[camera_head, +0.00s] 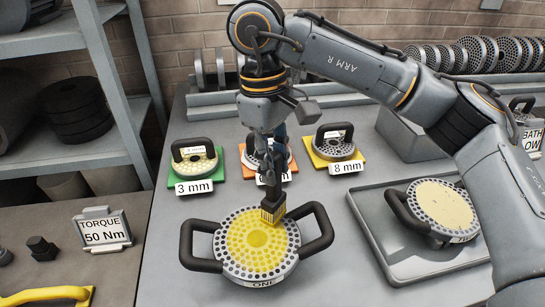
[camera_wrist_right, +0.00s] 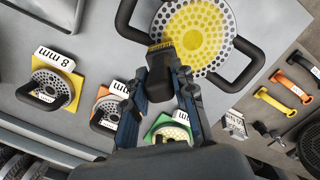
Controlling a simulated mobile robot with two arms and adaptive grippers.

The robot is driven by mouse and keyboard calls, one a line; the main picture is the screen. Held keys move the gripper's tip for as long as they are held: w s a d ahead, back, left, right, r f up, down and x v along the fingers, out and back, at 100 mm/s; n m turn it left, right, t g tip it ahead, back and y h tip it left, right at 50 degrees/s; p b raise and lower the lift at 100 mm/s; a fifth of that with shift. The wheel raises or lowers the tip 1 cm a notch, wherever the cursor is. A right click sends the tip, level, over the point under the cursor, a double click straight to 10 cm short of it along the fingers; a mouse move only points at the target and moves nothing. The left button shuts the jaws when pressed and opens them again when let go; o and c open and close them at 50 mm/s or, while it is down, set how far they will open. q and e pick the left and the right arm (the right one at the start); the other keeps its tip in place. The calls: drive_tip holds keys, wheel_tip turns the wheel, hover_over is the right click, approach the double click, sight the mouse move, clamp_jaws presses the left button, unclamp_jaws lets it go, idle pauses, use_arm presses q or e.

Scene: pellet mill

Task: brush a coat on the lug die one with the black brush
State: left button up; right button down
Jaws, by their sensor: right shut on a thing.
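The lug die one (camera_head: 288,262), a round plate full of holes with two black handles and a "ONE" label, lies on the bench. Yellow coating covers much of its top; a grey band shows around the rim. My right gripper (camera_head: 271,180) points down over its far right part, shut on the black brush (camera_head: 272,206). The brush's bristle end is yellowish and at the die's face; I cannot tell if it touches. In the right wrist view the brush (camera_wrist_right: 165,58) sits between the fingers, over the edge of the yellow area of the die (camera_wrist_right: 222,22). My left gripper is out of view.
Small dies stand behind on coloured plates, including the 3 mm die (camera_head: 195,160) and 8 mm die (camera_head: 333,146). A grey tray (camera_head: 375,235) at the right holds another, cream-faced die (camera_head: 440,205). A torque sign (camera_head: 105,232) stands at the left.

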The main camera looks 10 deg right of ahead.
drive_tip(key=s+b, duration=0.2)
drive_tip(key=s, duration=0.9)
idle(0.6)
idle(0.4)
drive_tip(key=shift+a, duration=2.05)
drive_tip(key=w+p, duration=0.2)
drive_tip(key=w, duration=1)
drive_tip(key=shift+w+p, duration=0.4)
drive_tip(key=shift+a+p, duration=0.6)
drive_tip(key=shift+a, duration=1.45)
